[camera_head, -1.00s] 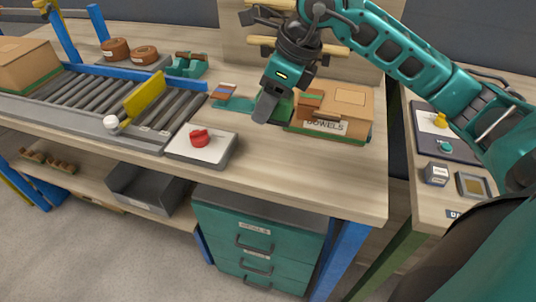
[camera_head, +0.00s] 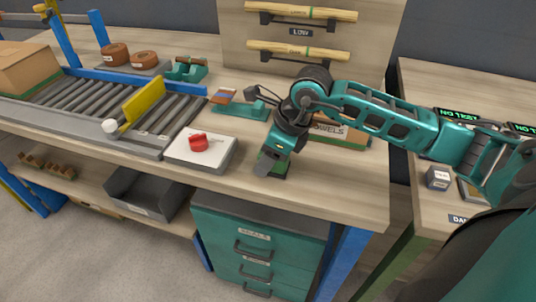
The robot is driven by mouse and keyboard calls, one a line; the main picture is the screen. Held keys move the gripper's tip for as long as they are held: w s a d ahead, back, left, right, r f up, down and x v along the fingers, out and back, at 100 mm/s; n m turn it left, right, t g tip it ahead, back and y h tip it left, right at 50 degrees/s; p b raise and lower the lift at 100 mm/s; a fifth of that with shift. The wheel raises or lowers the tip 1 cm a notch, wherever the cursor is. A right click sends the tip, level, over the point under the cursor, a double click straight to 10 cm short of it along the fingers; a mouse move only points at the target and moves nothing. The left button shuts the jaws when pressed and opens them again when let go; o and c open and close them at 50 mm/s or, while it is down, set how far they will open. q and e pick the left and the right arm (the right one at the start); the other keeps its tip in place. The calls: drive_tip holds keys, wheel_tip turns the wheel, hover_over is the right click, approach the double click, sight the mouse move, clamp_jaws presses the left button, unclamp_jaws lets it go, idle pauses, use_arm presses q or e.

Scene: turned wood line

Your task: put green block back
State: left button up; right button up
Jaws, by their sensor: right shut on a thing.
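My right gripper (camera_head: 268,164) is low over the front part of the wooden bench, between the red-knob box and the dowels box. It is shut on a small green block (camera_head: 273,154), which is mostly hidden by the fingers. I cannot tell whether the block touches the bench top. A teal holder (camera_head: 238,109) lies on the bench behind the gripper, with a brown and blue piece (camera_head: 224,96) at its left end. My left gripper is out of view.
The dowels box (camera_head: 345,135) stands behind my right forearm. A light box with a red knob (camera_head: 199,143) is left of the gripper. A roller conveyor (camera_head: 70,93) with a yellow plate (camera_head: 145,102) lies farther left. Bench at front right (camera_head: 340,185) is clear.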

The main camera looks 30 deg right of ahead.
drive_tip(key=shift+f, duration=0.15)
drive_tip(key=o, duration=0.9)
drive_tip(key=shift+o, duration=0.2)
drive_tip(key=shift+r, duration=0.4)
drive_tip(key=v, duration=1.1)
drive_tip(key=shift+s+r, duration=0.15)
drive_tip(key=shift+r, duration=0.15)
